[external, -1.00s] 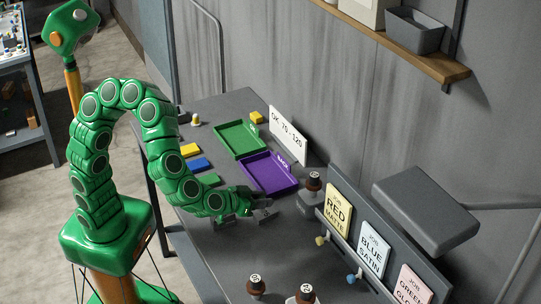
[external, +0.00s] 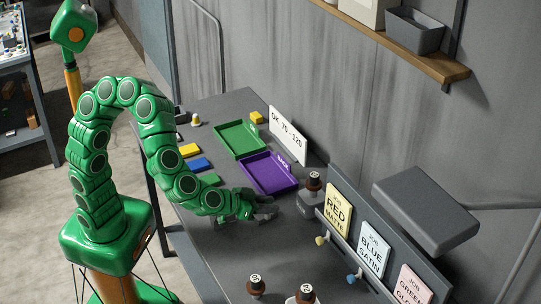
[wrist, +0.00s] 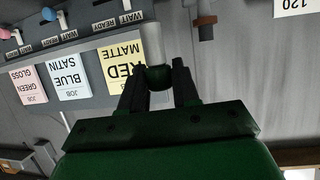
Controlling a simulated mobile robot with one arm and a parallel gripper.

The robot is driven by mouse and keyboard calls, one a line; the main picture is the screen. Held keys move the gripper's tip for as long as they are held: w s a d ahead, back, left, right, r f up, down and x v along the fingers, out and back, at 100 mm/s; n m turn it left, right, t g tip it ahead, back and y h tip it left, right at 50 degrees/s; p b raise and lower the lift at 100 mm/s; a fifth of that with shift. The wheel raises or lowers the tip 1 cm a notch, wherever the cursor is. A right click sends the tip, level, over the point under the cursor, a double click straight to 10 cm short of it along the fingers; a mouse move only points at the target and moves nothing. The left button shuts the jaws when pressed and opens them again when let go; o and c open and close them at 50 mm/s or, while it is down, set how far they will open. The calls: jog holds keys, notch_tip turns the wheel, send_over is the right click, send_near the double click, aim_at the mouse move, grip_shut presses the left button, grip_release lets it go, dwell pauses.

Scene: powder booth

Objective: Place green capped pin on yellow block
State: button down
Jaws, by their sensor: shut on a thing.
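In the wrist view my gripper (wrist: 158,78) is shut on a pin with a dark green rounded cap (wrist: 160,77). Its pale grey shaft stretches away beyond the fingertips. In the external view my gripper (external: 265,207) is low over the grey bench, in front of the purple tray; the pin cannot be made out there. One yellow block (external: 190,149) lies in a row with a blue block (external: 200,164) and a green block (external: 210,179), left of the trays. Another yellow block (external: 256,117) sits behind the green tray.
A green tray (external: 238,152) and purple tray (external: 270,187) lie side by side. The job-card rack (external: 325,210) carries yellow and blue pegs. A grey box (external: 427,210) overhangs at right.

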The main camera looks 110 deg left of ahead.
jog(key=shift+w+d+r+m+t+h, duration=1.1)
jog(key=shift+w+d+m+t+h, duration=0.2)
jog(key=shift+w+d+m+h, duration=4.75)
jog(key=s+a+f+n+y, duration=0.1)
jog(key=a+n+y, duration=0.1)
jog(key=a, duration=0.6)
jog(key=a+f+n+y, duration=0.2)
jog(key=a, duration=0.5)
jog(key=s+a+r+n+y, duration=0.1)
jog(key=s+a+r, duration=0.15)
jog(key=a, duration=0.95)
jog(key=s+a+r+n+y, duration=0.1)
jog(key=a+r, duration=0.3)
jog(key=a, duration=0.8)
jog(key=s+a+r+n, duration=0.1)
jog(key=s+a+r, duration=0.15)
jog(key=a, duration=1.05)
jog(key=s+a+f, duration=0.3)
jog(key=s+a, duration=0.6)
jog(key=s, duration=0.1)
jog(key=s+a+f, duration=0.4)
jog(key=s+a, duration=0.6)
jog(key=s+a+f, duration=0.4)
jog(key=s+a, duration=0.5)
jog(key=s, duration=0.2)
jog(key=shift+a+y, duration=0.2)
jog(key=shift+y, duration=0.25)
